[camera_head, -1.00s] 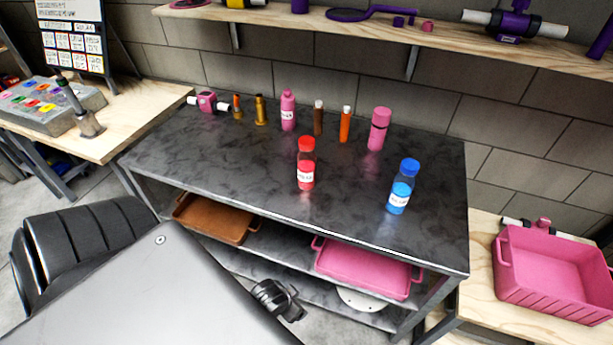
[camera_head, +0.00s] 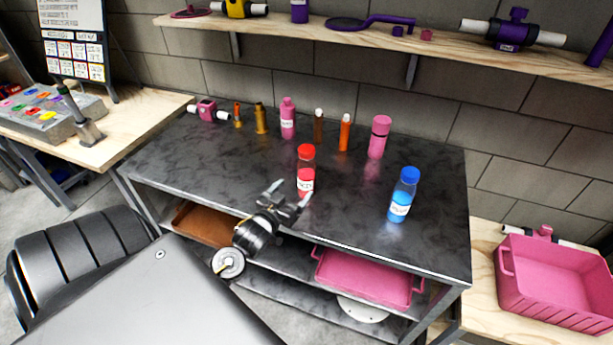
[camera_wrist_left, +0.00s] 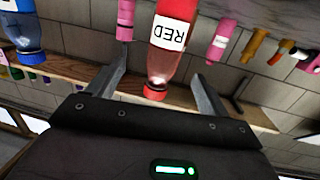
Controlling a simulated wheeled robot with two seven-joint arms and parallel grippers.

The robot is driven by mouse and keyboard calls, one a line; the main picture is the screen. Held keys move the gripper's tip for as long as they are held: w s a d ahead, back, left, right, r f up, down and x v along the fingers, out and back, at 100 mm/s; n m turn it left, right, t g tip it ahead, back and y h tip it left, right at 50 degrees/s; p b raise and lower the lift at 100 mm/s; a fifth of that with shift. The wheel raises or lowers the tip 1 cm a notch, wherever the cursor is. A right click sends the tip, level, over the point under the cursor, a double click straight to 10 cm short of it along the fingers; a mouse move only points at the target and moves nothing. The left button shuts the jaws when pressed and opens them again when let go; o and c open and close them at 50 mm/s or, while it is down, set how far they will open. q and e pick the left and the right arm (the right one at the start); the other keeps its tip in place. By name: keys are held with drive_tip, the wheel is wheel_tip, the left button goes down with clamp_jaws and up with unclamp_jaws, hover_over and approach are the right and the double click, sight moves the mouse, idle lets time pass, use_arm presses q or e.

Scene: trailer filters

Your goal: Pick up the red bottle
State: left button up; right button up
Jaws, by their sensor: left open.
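The red bottle (camera_head: 306,172) stands upright on the dark metal table (camera_head: 230,165), near its front edge, with a red cap and a white label. My left gripper (camera_head: 290,193) is open just in front of the bottle, a little to its left in the head view. In the left wrist view the red bottle (camera_wrist_left: 170,40) appears upside down, with its label reading RED, between the two open fingers (camera_wrist_left: 160,85). I cannot tell whether the fingers touch it. My right gripper is not in view.
A blue bottle (camera_head: 403,195) stands to the right. Several pink, brown, orange and gold items, including a pink bottle (camera_head: 288,118), stand behind. A shelf (camera_head: 440,42) runs along the wall. A pink tray (camera_head: 365,276) is below, and a pink crate (camera_head: 555,278) is at right.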

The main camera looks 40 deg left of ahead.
sight(302, 172)
use_arm(q)
drive_tip(key=shift+w+a+r+t+y, duration=0.3)
drive_tip(key=shift+w+a+r+t, duration=0.2)
drive_tip(key=shift+w+a+r, duration=0.25)
drive_tip(key=p+x, duration=0.1)
drive_tip(key=x, duration=0.3)
drive_tip(key=shift+w, duration=0.6)
drive_tip(key=x, duration=0.1)
drive_tip(key=p+x, duration=0.1)
drive_tip(key=x, duration=0.2)
drive_tip(key=shift+w+f+p, duration=0.3)
drive_tip(key=shift+w+p, duration=0.1)
drive_tip(key=shift+c, duration=0.6)
drive_tip(key=c, duration=1.1)
drive_tip(key=shift+r, duration=0.1)
drive_tip(key=shift+c, duration=0.2)
